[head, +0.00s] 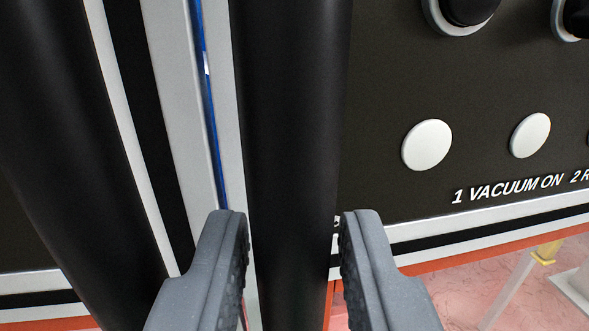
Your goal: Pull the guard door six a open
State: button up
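My gripper (294,225) shows at the bottom centre with its two grey fingers apart. A thick black upright bar (291,110), which looks like a door handle, runs down between the fingers. The left finger overlaps the bar's left edge in the picture. A thin sliver shows between the bar's right edge and the right finger. I cannot tell whether either finger touches the bar. A second black upright bar (65,140) stands to the left. Between the bars is a narrow blue-lit seam (208,90) with pale edges. No label reading six a is in view.
Right of the bar is a dark panel (385,80) with white round buttons (427,145) and dark knobs (468,10). Its lettering (508,187) reads "1 VACUUM ON 2 R". Below its orange lower edge, a pinkish surface and a yellow-topped post (546,253) show.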

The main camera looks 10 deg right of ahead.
jog(key=shift+w+d, duration=0.1)
jog(key=shift+w, duration=0.6)
grip_shut()
jog(key=shift+d, duration=0.1)
